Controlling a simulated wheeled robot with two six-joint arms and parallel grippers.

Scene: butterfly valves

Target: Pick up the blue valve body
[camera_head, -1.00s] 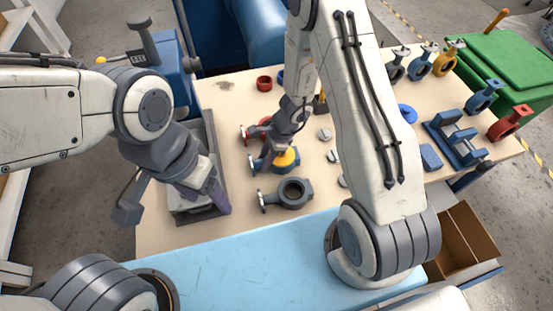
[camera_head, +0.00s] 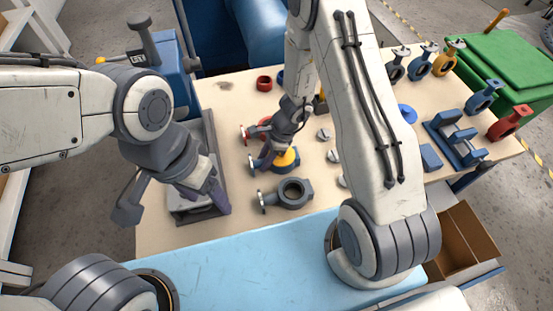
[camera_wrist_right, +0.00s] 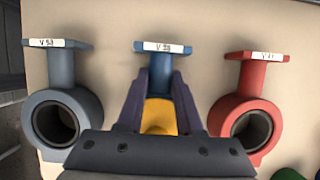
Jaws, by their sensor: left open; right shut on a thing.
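The blue valve body (camera_head: 286,167) with a yellow disc stands on the beige table between a red valve body (camera_head: 259,130) and a grey valve body (camera_head: 293,193). My right gripper (camera_head: 268,158) is shut on its neck. In the right wrist view the purple fingers (camera_wrist_right: 160,100) lie on both sides of the neck below the labelled blue flange (camera_wrist_right: 162,47). The gripper hides much of the ring; yellow shows between the fingers. I cannot tell whether the body is clear of the table. My left gripper (camera_head: 215,199) is open at the grey fixture on the left.
The grey fixture (camera_head: 221,175) stands at the table's left side, by a blue machine (camera_head: 160,75). Small grey discs (camera_head: 324,134) lie right of the valve bodies. My right arm crosses the table's middle. More valves (camera_head: 484,95) and a blue stand (camera_head: 457,140) are at the right.

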